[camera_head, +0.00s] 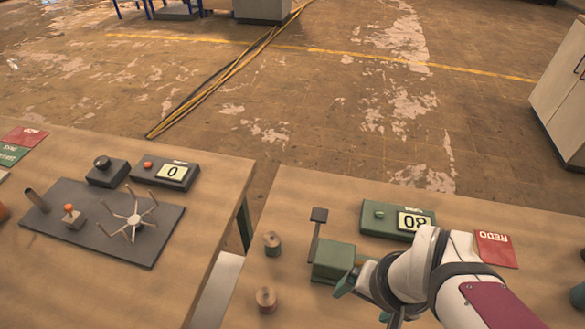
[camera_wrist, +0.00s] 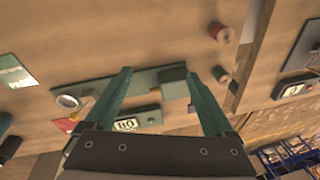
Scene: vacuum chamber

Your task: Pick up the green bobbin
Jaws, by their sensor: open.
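No bobbin shows a clearly green winding. Two small spools stand upright on the right bench: a far one (camera_head: 272,244) with a brownish winding, and a near one (camera_head: 266,299) with a reddish-brown winding. The wrist view shows the near spool (camera_wrist: 220,33) and the far spool (camera_wrist: 221,75) right of the fingers. A teal-green cylinder (camera_head: 578,295) is cut off at the right edge; I cannot tell whether it is a bobbin. My gripper (camera_head: 364,299) has teal fingers, spread and empty in the wrist view (camera_wrist: 158,75), above the bench, right of the spools.
A green block device (camera_head: 333,261) with an upright post stands just beyond my gripper. Behind it is a green display box (camera_head: 385,217) reading 80, beside a red REDO card (camera_head: 496,249). The left bench holds a dark plate (camera_head: 75,232) with a spoked reel. A gap separates the benches.

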